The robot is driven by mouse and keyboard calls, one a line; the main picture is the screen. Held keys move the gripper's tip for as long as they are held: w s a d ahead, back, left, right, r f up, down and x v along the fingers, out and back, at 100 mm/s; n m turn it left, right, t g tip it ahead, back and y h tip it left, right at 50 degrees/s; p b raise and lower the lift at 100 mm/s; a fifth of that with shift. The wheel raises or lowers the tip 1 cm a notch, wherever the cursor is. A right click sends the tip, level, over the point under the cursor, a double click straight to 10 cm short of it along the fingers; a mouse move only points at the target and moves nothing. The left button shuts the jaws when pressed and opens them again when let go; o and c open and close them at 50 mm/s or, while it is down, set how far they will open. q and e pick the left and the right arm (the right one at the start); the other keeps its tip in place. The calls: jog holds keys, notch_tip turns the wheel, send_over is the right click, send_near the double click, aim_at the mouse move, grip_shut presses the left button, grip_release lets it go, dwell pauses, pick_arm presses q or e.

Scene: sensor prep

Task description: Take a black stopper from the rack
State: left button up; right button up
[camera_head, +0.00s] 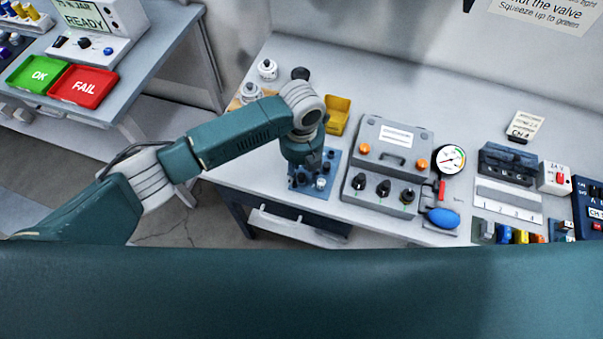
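A blue rack (318,191) stands near the front edge of the white bench. Several small dark pieces that look like black stoppers (326,167) stand in it, with a pale, light-topped piece (320,184) near its front. My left arm reaches in from the left, and its wrist points down over the rack's left and back part. My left gripper (299,174) is mostly hidden under the wrist. I cannot tell whether its fingers are open or touch a stopper. My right gripper is not in view.
A yellow bin (337,114) stands behind the rack. A grey valve box (386,165) is close on its right, then a gauge (451,159) and a blue bulb (443,217). White fittings (267,69) stand at the back left. Green and red trays (82,87) lie on another table.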

aim_at(302, 176)
pick_arm(q)
jog(key=shift+f, duration=0.7)
jog(key=c, duration=0.8)
jog(key=shift+c, duration=0.2)
jog(key=shift+r, duration=0.15)
notch_tip(302, 176, up, 20)
jog(key=b, duration=0.4)
grip_shut()
